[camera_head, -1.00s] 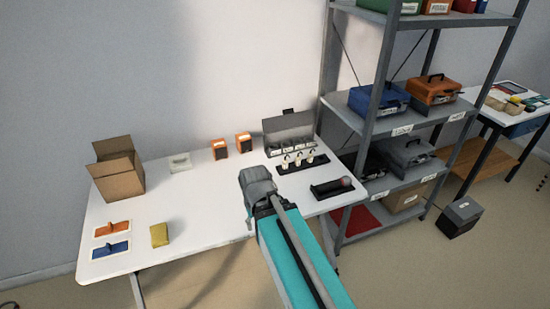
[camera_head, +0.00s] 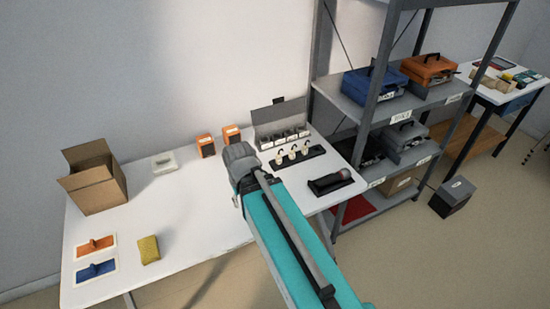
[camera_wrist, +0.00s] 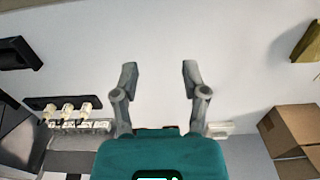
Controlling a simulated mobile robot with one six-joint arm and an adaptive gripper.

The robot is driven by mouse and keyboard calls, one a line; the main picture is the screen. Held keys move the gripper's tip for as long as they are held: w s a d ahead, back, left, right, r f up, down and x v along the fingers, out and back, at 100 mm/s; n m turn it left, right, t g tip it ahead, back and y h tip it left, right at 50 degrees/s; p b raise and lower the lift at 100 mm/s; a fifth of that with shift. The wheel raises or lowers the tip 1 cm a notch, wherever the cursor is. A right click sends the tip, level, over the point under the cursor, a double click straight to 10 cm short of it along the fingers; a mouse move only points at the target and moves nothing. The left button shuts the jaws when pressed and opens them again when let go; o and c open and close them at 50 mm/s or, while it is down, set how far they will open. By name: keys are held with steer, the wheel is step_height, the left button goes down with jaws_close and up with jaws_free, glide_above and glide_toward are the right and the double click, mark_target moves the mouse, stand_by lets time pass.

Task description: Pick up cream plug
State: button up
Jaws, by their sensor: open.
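Three small cream plugs (camera_head: 292,154) with dark loops on top stand upright in a row on a black rack (camera_head: 317,152), at the back right of the white table. They also show in the wrist view (camera_wrist: 68,111), at the left. My gripper (camera_wrist: 160,75) is open and empty, its two fingers apart over bare table, right of the plugs in that view. In the head view my gripper (camera_head: 239,158) is left of the rack, and its fingertips are hidden behind its own body.
An open grey case (camera_head: 280,112) stands behind the rack. A black holder with a microphone (camera_head: 330,182) lies in front. Two orange boxes (camera_head: 205,145), a cardboard box (camera_head: 92,182) and a yellow sponge (camera_head: 149,249) are to the left. A metal shelf (camera_head: 375,95) stands right. The table's middle is clear.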

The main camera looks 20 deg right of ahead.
steer(key=shift+d, duration=0.2)
